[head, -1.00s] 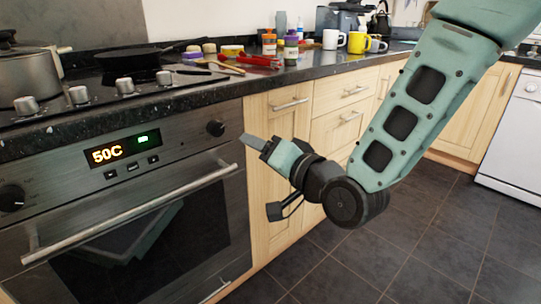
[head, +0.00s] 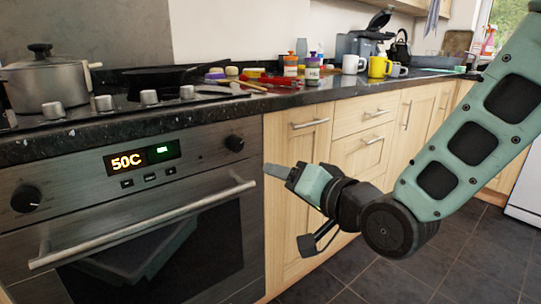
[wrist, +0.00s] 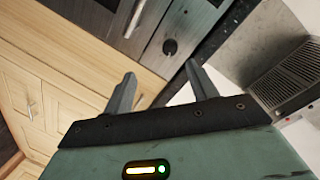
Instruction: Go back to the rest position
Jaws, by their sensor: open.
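My gripper (head: 278,171) is in front of the pale wood cabinets, just right of the oven, below counter height. In the wrist view its two fingers (wrist: 160,92) stand well apart with nothing between them. It touches nothing that I can see. My arm comes in from the right edge of the head view and bends at a dark round joint behind the gripper.
The oven (head: 215,160) with a bar handle (head: 150,222) stands at left, its display reading 50C. A pot (head: 45,85) and a pan sit on the hob. Mugs (head: 380,67), bottles and jars crowd the dark counter (head: 340,90). The tiled floor at lower right is clear.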

